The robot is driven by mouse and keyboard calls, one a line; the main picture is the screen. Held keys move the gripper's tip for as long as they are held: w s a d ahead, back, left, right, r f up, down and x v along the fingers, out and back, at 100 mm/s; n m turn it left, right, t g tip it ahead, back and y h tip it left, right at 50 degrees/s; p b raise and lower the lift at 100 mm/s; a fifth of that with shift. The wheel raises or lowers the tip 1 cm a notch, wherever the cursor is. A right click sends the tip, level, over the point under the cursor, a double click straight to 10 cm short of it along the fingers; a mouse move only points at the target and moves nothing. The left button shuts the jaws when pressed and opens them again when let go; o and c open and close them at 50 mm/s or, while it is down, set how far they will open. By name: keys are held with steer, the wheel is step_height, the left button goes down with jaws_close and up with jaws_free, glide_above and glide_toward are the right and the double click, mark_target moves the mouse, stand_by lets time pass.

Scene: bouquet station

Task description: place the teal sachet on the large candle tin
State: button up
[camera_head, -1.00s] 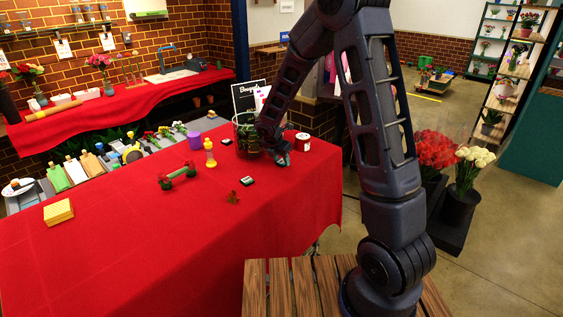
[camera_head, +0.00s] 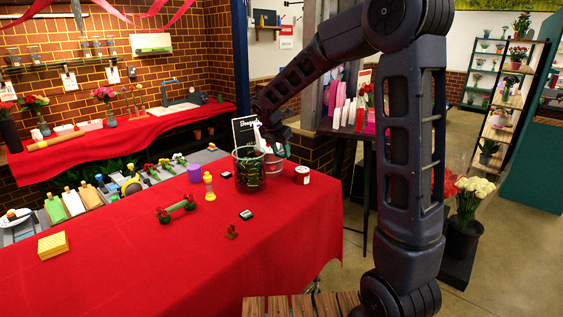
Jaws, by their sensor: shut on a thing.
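My gripper (camera_head: 281,147) is up in the air over the far right part of the red table, just above and behind the glass vase. It is shut on the teal sachet (camera_head: 284,133), of which only a small teal patch shows; the fingers hide most of it. A dark red tin with a pale label (camera_head: 302,175), which looks like the large candle tin, stands upright near the table's right edge. Its top is bare. My gripper is above it and to its left, apart from it.
The glass vase with green stems (camera_head: 248,170) stands left of the tin, close to my gripper. A black sign (camera_head: 245,130) is behind it. The red table's (camera_head: 290,225) front right is clear.

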step_height(320, 180, up, 7)
steer(key=m, duration=0.1)
glide_above(303, 169)
steer(key=s+a, duration=0.1)
steer(key=a, duration=0.1)
steer(key=f, duration=1.9)
steer(key=shift+d+f, duration=0.35)
steer(key=shift+d, duration=0.05)
steer(key=shift+f, duration=0.1)
steer(key=o, duration=0.9)
